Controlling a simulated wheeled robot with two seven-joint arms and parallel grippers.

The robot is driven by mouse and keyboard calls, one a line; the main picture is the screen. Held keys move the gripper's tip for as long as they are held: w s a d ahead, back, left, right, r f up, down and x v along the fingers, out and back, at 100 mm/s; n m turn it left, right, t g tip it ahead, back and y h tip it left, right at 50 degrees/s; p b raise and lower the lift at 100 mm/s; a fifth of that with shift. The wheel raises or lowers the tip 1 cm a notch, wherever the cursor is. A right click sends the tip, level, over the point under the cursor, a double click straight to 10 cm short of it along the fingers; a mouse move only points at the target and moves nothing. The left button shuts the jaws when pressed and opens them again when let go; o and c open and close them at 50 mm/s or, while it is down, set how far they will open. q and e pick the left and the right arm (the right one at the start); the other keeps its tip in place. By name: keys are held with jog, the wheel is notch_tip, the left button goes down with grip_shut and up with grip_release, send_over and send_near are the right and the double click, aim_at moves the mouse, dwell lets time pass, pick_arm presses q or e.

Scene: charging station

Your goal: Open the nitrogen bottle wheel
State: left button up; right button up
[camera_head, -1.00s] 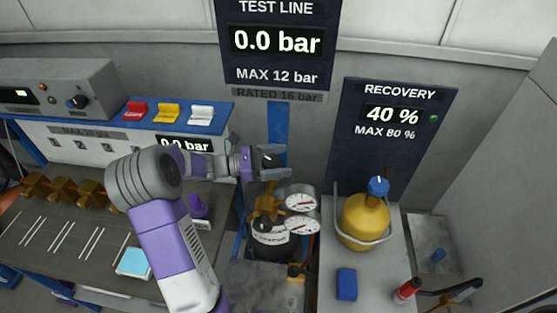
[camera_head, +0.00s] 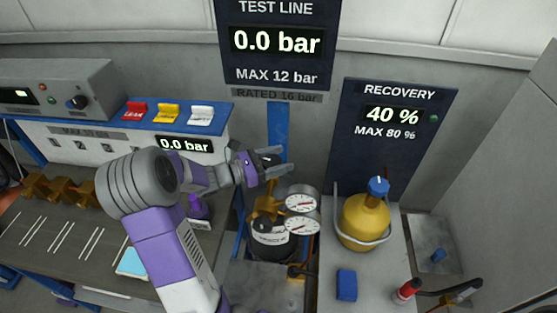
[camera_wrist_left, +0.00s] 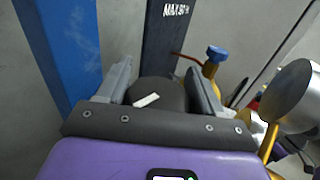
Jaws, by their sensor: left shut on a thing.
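The nitrogen bottle (camera_head: 270,243) is a black cylinder with a white label, standing below and beyond my left gripper. A brass regulator (camera_head: 266,207) with two round white gauges (camera_head: 301,211) sits on its top. The wheel (camera_wrist_left: 158,93) shows in the left wrist view as a dark round knob with a white mark. My left gripper (camera_head: 274,164) is at the top of the bottle. In the left wrist view its two fingers (camera_wrist_left: 160,88) are on either side of the wheel and shut on it. My right gripper is not in view.
A yellow recovery cylinder (camera_head: 364,220) with a blue valve knob (camera_head: 379,187) stands on the right bench. A blue block (camera_head: 346,284) lies in front of it. A blue post (camera_head: 277,130) rises behind my gripper. The left bench (camera_head: 70,238) holds brass fittings.

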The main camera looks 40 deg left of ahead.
pick_arm(q)
jog(key=shift+w+a+n+t+y+b, duration=0.15)
jog(key=shift+n+t+y+b, duration=0.75)
jog(key=shift+n+y, duration=0.9)
jog(key=shift+a+y, duration=0.1)
jog(key=shift+y, duration=0.4)
jog(key=o, duration=1)
jog(key=shift+c, duration=0.2)
jog(key=v, duration=0.7)
jog(key=shift+s, duration=0.35)
